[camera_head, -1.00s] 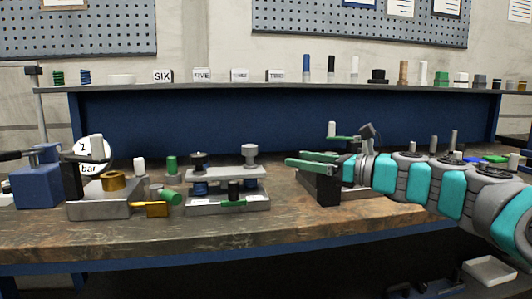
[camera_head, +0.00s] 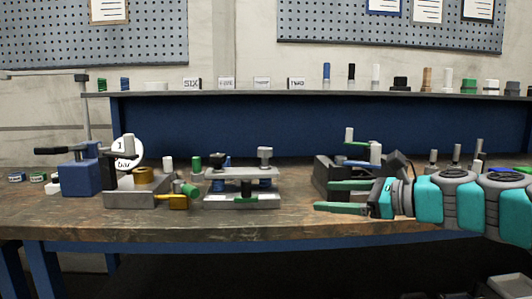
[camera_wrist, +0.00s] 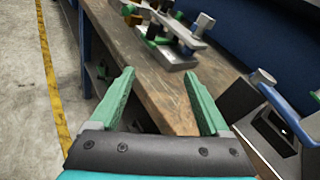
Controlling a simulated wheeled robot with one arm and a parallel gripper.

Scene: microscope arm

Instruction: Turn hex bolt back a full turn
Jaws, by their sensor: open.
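A clamp fixture (camera_head: 243,201) stands mid-bench, with a grey base, a raised bar (camera_head: 243,172) and posts. A grey bolt-like head (camera_head: 264,153) stands upright at the bar's right end; I cannot tell whether it is six-sided. In the wrist view the grey head (camera_wrist: 204,20) is at the top, beyond my fingertips. My gripper (camera_head: 322,196) is right of the fixture, near the bench's front edge, with its green fingers pointing left. The wrist view shows my gripper (camera_wrist: 161,75) open and empty, apart from the fixture. Nothing hides the grey head.
A gauge block with a brass-coloured knob (camera_head: 143,175) and a blue vise (camera_head: 80,177) stand left. A dark device with a blue lever (camera_head: 356,142) stands behind my gripper. The bench top (camera_head: 290,215) is clear between fixture and gripper. A shelf runs behind.

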